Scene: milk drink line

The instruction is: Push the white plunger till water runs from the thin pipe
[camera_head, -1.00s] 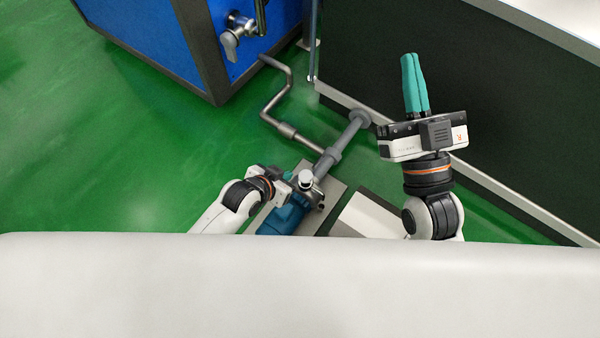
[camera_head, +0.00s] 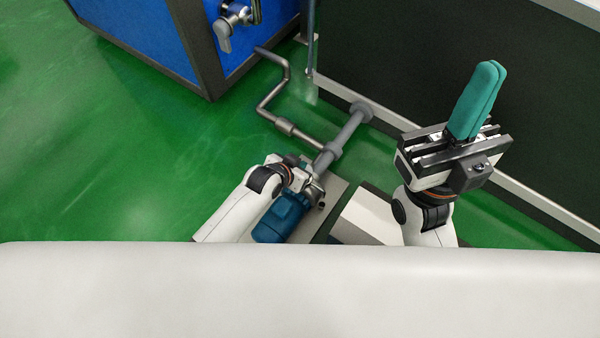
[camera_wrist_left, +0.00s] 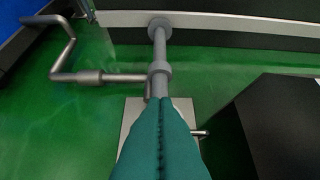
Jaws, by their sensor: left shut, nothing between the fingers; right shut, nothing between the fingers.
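My left gripper (camera_head: 288,174) is over the blue pump (camera_head: 283,218) on the floor plate. In the left wrist view its teal fingers (camera_wrist_left: 163,108) are shut and empty, pointing along the grey pipe. The white plunger is hidden, apparently behind or under my left gripper, so I cannot tell whether they touch. The thin pipe (camera_head: 310,45) stands upright by the dark wall. A faint pale streak shows below its lower end and may be water; I cannot be sure. My right gripper (camera_head: 490,68) is shut and empty, raised at the right.
A grey pipe (camera_head: 348,130) runs from the pump to the dark wall (camera_head: 400,60). A bent metal pipe (camera_head: 268,108) branches left towards the blue tank (camera_head: 200,40), which has a valve (camera_head: 228,25). A white surface fills the foreground. Green floor at left is clear.

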